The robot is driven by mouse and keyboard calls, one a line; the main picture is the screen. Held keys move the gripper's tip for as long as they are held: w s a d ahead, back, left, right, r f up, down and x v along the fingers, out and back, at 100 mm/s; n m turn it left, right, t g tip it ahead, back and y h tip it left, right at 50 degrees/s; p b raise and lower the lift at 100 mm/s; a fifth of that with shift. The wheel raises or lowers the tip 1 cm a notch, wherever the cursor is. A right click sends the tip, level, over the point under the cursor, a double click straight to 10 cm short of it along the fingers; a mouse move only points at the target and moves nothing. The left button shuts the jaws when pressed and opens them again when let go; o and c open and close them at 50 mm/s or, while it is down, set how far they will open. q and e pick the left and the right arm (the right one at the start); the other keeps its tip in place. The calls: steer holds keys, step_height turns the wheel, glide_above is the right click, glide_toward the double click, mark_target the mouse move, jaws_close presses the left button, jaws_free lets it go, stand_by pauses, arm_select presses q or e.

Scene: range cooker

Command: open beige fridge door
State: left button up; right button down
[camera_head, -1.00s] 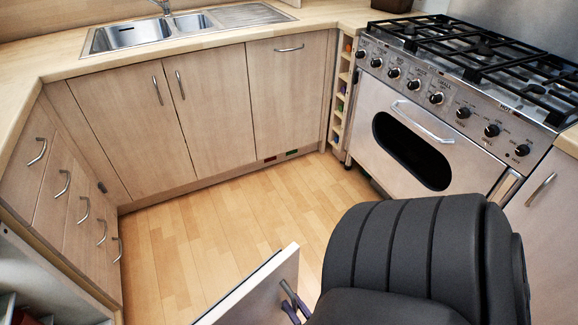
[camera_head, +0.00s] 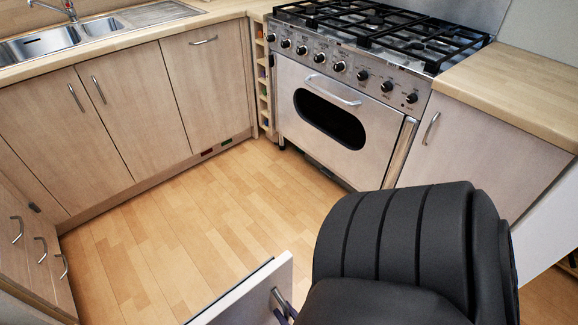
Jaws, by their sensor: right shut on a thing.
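The fridge door (camera_head: 245,294) shows at the bottom of the head view as a pale panel standing out over the floor, with its top edge and handle-side face visible. Its lower part is cut off by the frame. The metal handle (camera_head: 279,297) is on its right face. My right gripper (camera_head: 284,314) is shut on this handle; only a little of it shows, beside my large dark arm link, which hides the rest. My left gripper is not in view. The fridge body is out of view.
The steel range cooker (camera_head: 335,95) stands at the back right, with a beige cupboard (camera_head: 470,150) beside it. Beige cupboards (camera_head: 130,120) and a sink (camera_head: 40,44) line the left. The wooden floor (camera_head: 190,215) between is clear.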

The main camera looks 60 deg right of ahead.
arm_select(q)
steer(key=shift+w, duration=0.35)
arm_select(e)
steer(key=shift+s, duration=0.15)
